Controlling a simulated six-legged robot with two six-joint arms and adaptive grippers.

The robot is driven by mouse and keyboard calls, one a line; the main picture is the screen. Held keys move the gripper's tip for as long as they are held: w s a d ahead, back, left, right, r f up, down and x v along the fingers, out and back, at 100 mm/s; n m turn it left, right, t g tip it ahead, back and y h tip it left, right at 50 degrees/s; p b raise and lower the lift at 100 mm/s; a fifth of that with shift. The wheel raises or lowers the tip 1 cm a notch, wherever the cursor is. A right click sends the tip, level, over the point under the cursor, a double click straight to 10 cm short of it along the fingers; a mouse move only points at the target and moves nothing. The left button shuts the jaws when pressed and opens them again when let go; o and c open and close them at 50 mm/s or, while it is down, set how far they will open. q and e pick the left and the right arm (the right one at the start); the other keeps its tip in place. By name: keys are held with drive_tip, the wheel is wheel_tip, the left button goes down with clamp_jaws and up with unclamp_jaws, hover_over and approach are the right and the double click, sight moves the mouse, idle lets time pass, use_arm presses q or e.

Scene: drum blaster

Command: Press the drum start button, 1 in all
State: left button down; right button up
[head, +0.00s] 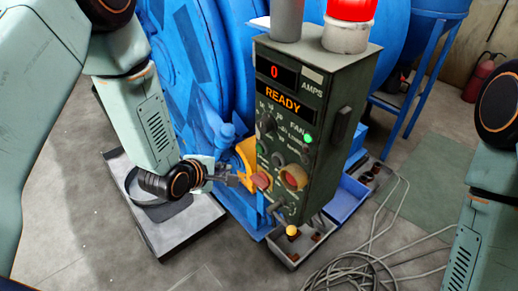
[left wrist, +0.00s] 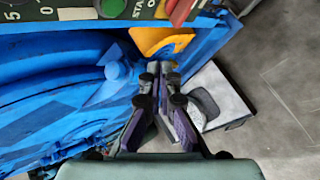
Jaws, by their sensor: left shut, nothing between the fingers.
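The dark green control box (head: 297,140) stands in the middle of the head view, with "0 AMPS" and an orange "READY" on its displays. Its face carries a lit green lamp (head: 308,138), knobs and a large orange-red button (head: 294,177). In the left wrist view its lower edge shows a green button (left wrist: 110,7) beside lettering cut off at "STA"; I cannot tell whether this is the drum start button. My left gripper (head: 234,180) is shut and empty, just left of the box's lower face; its fingertips (left wrist: 160,70) show apart from the buttons. My right gripper is out of view.
The big blue drum machine (head: 190,70) stands behind and left of the box, with a yellow part (head: 247,155) close by my left gripper. A grey tray (head: 180,238) lies on the floor below. Loose cables (head: 375,260) lie at the lower right.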

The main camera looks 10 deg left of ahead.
sight(260, 148)
use_arm(q)
drive_tip(key=w+d+b, duration=0.1)
drive_tip(key=w+d, duration=0.4)
drive_tip(key=w, duration=0.1)
drive_tip(key=shift+w, duration=0.4)
drive_tip(key=shift+d, duration=0.1)
idle(0.3)
idle(0.9)
drive_tip(key=shift+w+d+p, duration=0.25)
drive_tip(key=shift+w+p, duration=0.1)
